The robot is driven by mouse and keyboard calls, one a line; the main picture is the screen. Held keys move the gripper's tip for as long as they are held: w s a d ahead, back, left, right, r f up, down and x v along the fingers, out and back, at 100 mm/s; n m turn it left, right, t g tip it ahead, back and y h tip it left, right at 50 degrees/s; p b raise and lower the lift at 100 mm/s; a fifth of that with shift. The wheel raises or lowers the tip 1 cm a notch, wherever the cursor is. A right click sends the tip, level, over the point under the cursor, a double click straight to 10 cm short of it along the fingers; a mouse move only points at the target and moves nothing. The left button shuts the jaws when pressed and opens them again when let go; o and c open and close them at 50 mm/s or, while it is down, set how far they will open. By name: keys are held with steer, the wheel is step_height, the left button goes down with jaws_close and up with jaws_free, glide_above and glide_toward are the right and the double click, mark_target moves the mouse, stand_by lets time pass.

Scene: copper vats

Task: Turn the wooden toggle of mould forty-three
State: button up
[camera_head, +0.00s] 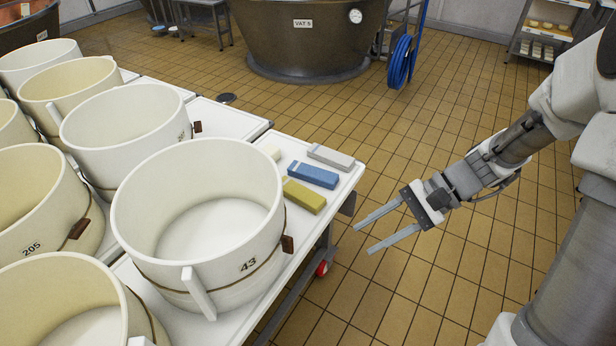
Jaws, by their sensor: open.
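Mould forty-three (155,230) is a large white open ring, marked 43, near the front right corner of the white table. A cord runs around its lower wall. A small brown wooden toggle (288,244) sits on the cord at its right side, just right of the number. A white strip (198,293) stands out from its front wall. My gripper (362,238) is open and empty, over the floor to the right of the table edge. It is apart from the toggle, with its fingers pointing left toward the mould.
Yellow (304,196), blue (313,175) and grey (331,157) blocks lie on the table (346,190) behind mould forty-three. A copper vat (300,45) stands behind. The tiled floor around my gripper is clear.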

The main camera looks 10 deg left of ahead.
steer(key=w+a+f+m+y+b, duration=0.1)
steer(key=w+f+m+y+b, duration=0.3)
steer(key=f, duration=0.7)
steer(key=m+t+y+b, duration=0.2)
steer(key=m+t+y, duration=0.2)
steer(key=m+t, duration=0.3)
glide_toward(292, 239)
steer(key=shift+m+g, duration=0.3)
steer(key=shift+m, duration=0.2)
steer(key=a, duration=0.3)
steer(key=w+a+b, duration=0.1)
steer(key=a, duration=0.2)
steer(key=w+a, duration=0.1)
steer(key=a, duration=0.2)
steer(key=shift+w+a+f+b, duration=0.1)
steer(key=shift+a+f+b, duration=0.25)
steer(key=shift+f+b, duration=0.05)
jaws_close()
